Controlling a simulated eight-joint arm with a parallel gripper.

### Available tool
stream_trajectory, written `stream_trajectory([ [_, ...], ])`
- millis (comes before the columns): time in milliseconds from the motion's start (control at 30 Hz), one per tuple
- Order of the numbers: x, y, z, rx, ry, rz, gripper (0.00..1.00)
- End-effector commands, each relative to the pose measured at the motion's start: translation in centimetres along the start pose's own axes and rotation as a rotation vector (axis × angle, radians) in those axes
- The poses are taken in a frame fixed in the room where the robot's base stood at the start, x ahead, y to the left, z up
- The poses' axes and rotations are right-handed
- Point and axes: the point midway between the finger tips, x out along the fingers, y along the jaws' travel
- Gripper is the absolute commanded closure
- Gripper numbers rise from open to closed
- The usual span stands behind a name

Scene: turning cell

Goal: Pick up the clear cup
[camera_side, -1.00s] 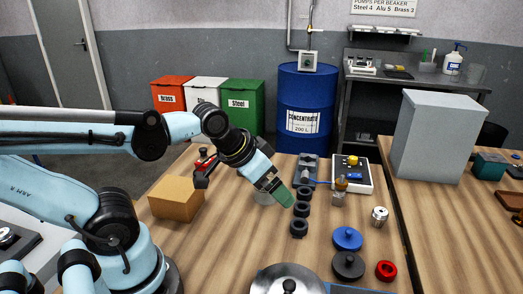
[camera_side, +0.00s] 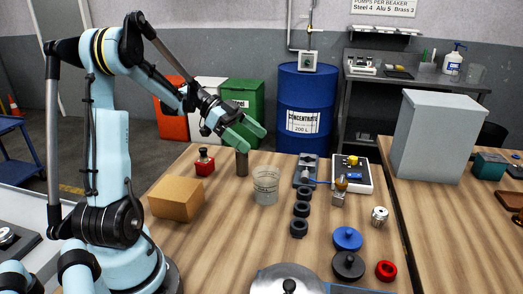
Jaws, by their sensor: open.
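The clear cup (camera_side: 265,187) stands upright on the wooden table, a little right of the table's middle in the side view. Faint markings show on its wall. My gripper (camera_side: 252,139) is above and behind the cup, slightly to its left in the picture. Its two green fingers are spread apart with nothing between them, and it does not touch the cup. The whole cup is in view.
A cardboard box (camera_side: 176,198) sits at left. Black rings (camera_side: 301,209) line up at right. Bare table (camera_side: 225,245) lies in front.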

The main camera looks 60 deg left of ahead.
Motion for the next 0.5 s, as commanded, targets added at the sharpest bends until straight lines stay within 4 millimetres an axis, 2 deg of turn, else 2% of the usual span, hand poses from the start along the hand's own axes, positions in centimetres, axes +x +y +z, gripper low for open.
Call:
stream_trajectory([
  [100, -1.3, -0.5, 0.8, 0.071, 0.053, -0.001, 0.0],
  [200, -1.4, -0.6, 1.3, 0.097, 0.069, -0.001, 0.0],
  [500, 1.0, -1.0, 5.5, 0.098, 0.068, 0.0, 0.0],
])
